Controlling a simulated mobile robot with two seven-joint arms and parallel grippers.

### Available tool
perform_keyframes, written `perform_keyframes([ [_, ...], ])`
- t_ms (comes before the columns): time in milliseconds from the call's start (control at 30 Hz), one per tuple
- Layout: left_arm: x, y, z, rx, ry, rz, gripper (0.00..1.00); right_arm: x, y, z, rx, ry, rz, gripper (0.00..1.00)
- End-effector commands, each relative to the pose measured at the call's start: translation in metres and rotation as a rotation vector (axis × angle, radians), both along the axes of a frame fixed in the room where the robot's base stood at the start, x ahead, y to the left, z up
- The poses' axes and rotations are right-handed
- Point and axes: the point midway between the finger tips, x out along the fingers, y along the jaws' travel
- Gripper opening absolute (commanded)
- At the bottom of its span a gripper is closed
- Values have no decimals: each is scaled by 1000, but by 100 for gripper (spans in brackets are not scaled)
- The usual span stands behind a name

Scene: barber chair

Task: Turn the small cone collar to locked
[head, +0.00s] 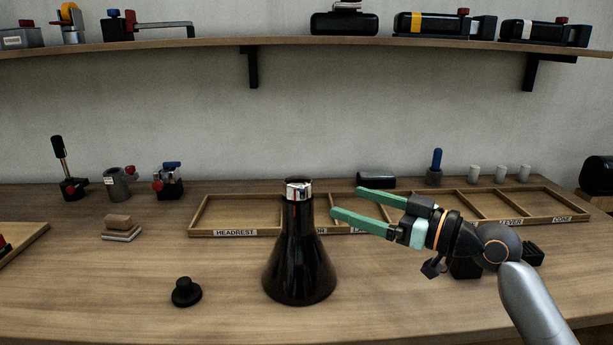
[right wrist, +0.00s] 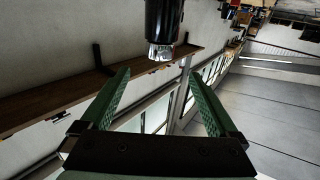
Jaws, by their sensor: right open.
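A dark glossy cone (head: 299,255) stands upright on the workbench, narrow end up. Its small chrome collar (head: 298,190) sits near the top under a black cap. I cannot read any lock mark on it. My right gripper (head: 346,201) is open and empty, to the right of the collar at about its height, with its green fingers pointing left toward it. In the right wrist view the collar (right wrist: 160,51) shows beyond and between the open fingertips, apart from both. My left gripper is not in view.
A divided wooden tray (head: 212,233) with labels lies behind the cone. A black knob (head: 186,291) is at front left, and stacked blocks (head: 119,228) are farther left. Small fixtures (head: 117,184) stand at back left. A shelf (head: 300,43) runs above.

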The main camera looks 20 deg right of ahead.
Motion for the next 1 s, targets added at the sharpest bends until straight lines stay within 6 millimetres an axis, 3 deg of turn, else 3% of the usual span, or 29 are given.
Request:
perform_keyframes([
  [267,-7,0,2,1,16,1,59,23,17,3,6,1,0,95],
  [700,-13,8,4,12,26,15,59,90,65,1,5,4,-2,95],
  [1000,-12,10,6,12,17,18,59,102,75,-1,2,4,-2,95],
])
